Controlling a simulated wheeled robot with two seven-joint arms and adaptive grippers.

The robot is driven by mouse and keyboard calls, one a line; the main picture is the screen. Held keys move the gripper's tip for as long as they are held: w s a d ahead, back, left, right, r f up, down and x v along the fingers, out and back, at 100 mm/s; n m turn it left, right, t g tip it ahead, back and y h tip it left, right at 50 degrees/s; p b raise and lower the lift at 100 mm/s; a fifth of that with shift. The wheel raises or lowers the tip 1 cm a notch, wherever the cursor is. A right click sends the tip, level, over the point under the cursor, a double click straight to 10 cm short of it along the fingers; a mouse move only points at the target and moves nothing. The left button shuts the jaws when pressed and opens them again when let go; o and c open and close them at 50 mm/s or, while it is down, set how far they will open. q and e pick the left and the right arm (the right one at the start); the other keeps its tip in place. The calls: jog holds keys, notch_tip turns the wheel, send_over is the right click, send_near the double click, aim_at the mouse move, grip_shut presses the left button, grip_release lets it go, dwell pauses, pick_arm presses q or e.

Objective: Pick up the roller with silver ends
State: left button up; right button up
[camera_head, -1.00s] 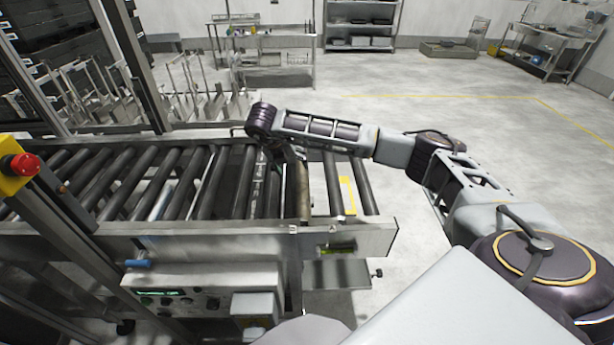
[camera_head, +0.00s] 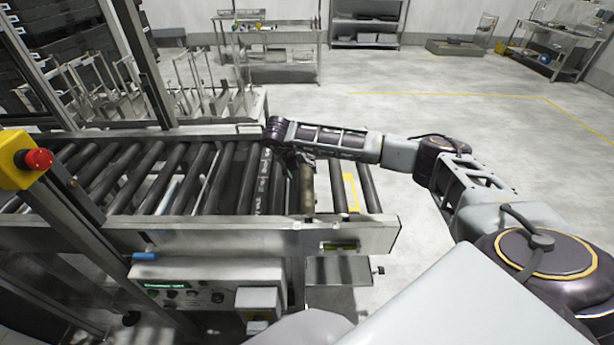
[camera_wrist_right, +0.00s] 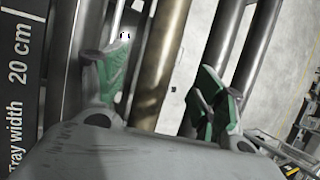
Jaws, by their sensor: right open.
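A brownish roller (camera_head: 307,188) lies across the right part of the conveyor, among darker rollers. In the right wrist view the brownish roller (camera_wrist_right: 156,65) runs between my two green-padded fingers. Its ends are not clear enough to tell whether they are silver. My right gripper (camera_head: 296,168) points down at the conveyor beside the brownish roller, partly hidden by its own wrist. In the right wrist view my right gripper (camera_wrist_right: 160,88) is open, with one finger on each side of the roller and a visible gap to the right finger. My left gripper is not in view.
The conveyor frame (camera_head: 250,236) holds several dark rollers (camera_head: 152,180). A ruler strip marked "Tray width" (camera_wrist_right: 22,90) lies left of the gripper. A yellow strip (camera_head: 351,192) is to the right. A post with an emergency stop (camera_head: 38,160) stands at left.

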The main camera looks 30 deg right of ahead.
aim_at(305, 173)
jog(key=shift+x, duration=1.1)
jog(key=shift+f, duration=0.1)
jog(key=shift+w+d+f+p, duration=0.25)
jog(key=shift+d+f+p, duration=0.1)
jog(key=shift+f+p, duration=0.2)
jog(key=shift+p+x, duration=0.35)
jog(key=shift+x, duration=1.5)
jog(key=shift+c, duration=0.2)
grip_shut()
jog(key=shift+w+r, duration=0.1)
jog(key=shift+r, duration=0.05)
